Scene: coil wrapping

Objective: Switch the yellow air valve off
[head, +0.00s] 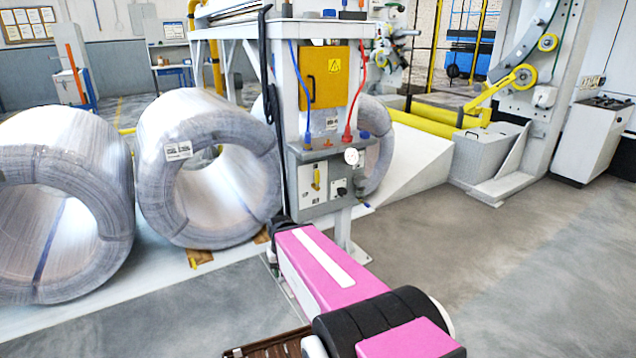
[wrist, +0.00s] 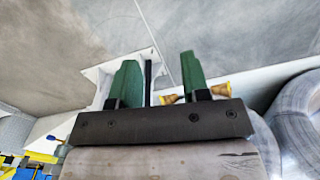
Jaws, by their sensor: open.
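The yellow air valve (head: 316,180) is a small upright yellow handle on the light plate of a grey control box (head: 328,180), which is mounted on a white post. My arm reaches forward from the bottom of the head view toward the foot of that post, and my gripper cannot be made out there. In the wrist view my gripper (wrist: 158,62) is open, its two green fingers apart with nothing held between them. Grey floor and a white base plate show beyond the fingers. The valve cannot be identified in the wrist view.
Large wire coils (head: 205,170) stand left of the post. A yellow cabinet (head: 325,77), with blue and red hoses beside it, is above the control box. A gauge (head: 351,156) and dark knob sit right of the valve. Open floor (head: 430,270) lies to the right.

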